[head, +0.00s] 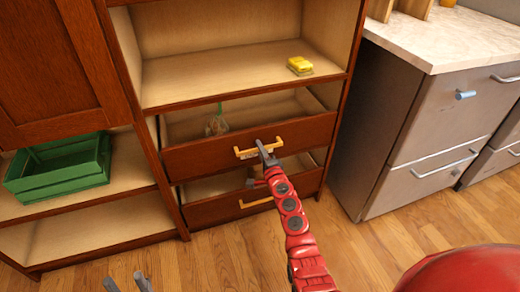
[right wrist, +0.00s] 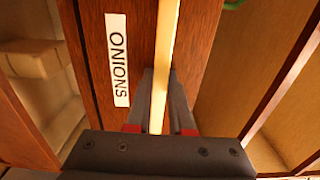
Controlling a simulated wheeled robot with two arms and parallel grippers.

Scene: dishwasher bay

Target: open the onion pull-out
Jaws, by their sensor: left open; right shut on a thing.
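The onion pull-out (head: 200,160) is the upper of two wooden drawers in the cabinet. It stands partly out, and its inside shows from above. Its white ONIONS label (right wrist: 118,60) is clear in the right wrist view. My right gripper (head: 265,150) is shut on its yellow handle (head: 245,153); the handle bar (right wrist: 166,50) runs between the fingers in the right wrist view. A small net bag (head: 217,124) with a green tie shows inside the pull-out. My left gripper (head: 128,284) is open and empty at the bottom edge, away from the cabinet.
A lower drawer (head: 215,210) with a yellow handle is below. A green crate (head: 60,172) sits on the left shelf, and a yellow sponge (head: 300,65) on the shelf above. A grey counter unit (head: 430,110) stands right. Wooden floor in front is clear.

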